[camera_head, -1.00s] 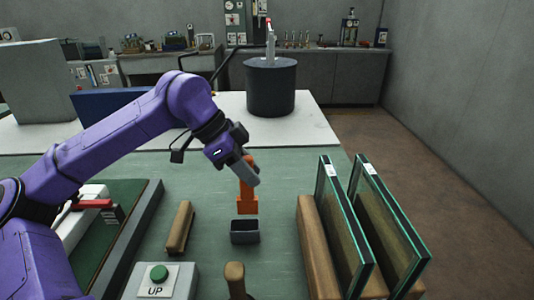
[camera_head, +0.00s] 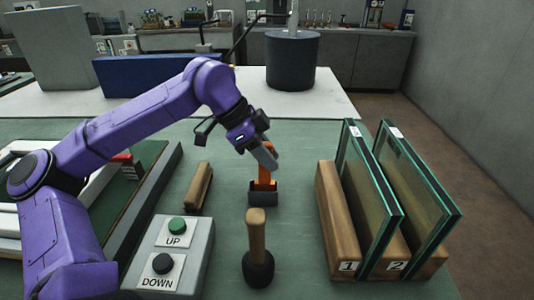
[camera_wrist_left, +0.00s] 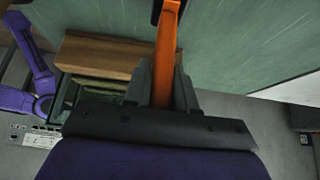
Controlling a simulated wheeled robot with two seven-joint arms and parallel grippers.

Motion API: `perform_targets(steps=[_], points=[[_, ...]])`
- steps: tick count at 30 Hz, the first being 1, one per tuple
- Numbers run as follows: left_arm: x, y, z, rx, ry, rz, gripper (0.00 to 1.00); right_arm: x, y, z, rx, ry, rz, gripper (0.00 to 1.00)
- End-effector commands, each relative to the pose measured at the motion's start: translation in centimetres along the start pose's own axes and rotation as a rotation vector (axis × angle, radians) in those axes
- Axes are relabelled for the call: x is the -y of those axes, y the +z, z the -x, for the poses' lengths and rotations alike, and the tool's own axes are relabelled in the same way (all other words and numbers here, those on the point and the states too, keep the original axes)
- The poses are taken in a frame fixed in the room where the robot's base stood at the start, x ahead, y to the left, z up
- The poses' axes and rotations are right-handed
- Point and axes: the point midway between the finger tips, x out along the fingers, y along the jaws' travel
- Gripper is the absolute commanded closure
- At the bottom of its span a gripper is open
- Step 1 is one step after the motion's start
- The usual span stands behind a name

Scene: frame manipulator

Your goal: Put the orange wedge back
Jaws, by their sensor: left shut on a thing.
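The orange wedge (camera_head: 264,177) is upright below my left gripper (camera_head: 266,155), which is shut on its upper part. The wedge's lower end meets the small dark open-topped holder (camera_head: 263,199) on the green bench and seems to be inside its rim; how deep I cannot tell. In the left wrist view the wedge (camera_wrist_left: 166,60) runs up between the two grey fingers (camera_wrist_left: 163,85), and a dark edge, likely the holder, shows at its far end. My right gripper is not in view.
A mallet (camera_head: 257,235) stands in front of the holder. A wooden block (camera_head: 199,186) lies left of it, behind the UP/DOWN button box (camera_head: 172,250). Two glass panes (camera_head: 370,205) stand in wooden racks marked 1 and 2 at right. Bench between is clear.

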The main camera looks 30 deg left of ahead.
Motion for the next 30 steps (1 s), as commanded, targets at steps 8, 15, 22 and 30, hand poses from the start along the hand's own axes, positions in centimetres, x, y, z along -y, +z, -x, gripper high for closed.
perform_targets(steps=[8, 15, 22, 30], points=[[0.0, 0.21, -0.31, 0.0, 0.0, 0.0, 1.0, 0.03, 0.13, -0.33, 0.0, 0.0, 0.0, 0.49], [-0.01, 0.47, -0.71, -0.001, -0.001, 0.0, 1.0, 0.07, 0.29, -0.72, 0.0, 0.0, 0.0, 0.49], [-0.01, 0.49, -0.73, -0.001, -0.001, 0.0, 0.45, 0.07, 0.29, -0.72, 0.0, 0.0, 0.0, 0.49], [0.02, 0.48, -0.4, -0.001, -0.001, 0.0, 0.45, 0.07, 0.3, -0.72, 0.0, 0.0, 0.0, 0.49]])
